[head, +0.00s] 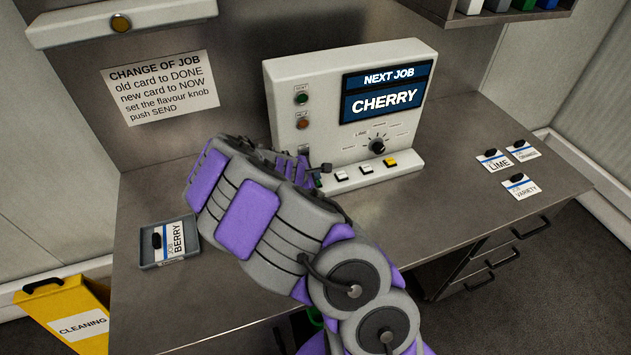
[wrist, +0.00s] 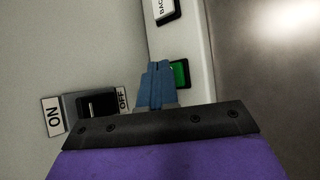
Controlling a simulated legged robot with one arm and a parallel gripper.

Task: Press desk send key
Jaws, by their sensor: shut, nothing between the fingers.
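The control panel (head: 285,135) stands on the desk with CHERRY on its screen (head: 385,100). My gripper (head: 316,179) is at the left end of the panel's front ledge. In the wrist view, its blue fingers (wrist: 158,68) are shut and empty. Their tips are at the left edge of a green key (wrist: 181,74) on the ledge and partly cover it. I cannot tell whether they touch it. The green key's label is not readable, and my gripper hides that end of the ledge in the head view.
White keys (head: 341,177) and a yellow key (head: 390,162) line the ledge below a dark knob (head: 377,145). An ON/OFF switch (wrist: 97,104) is close to the fingers. A BERRY card (head: 172,240) lies in a tray (head: 150,264) at left. LIME, ORANGE and VARIETY cards (head: 519,188) lie right.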

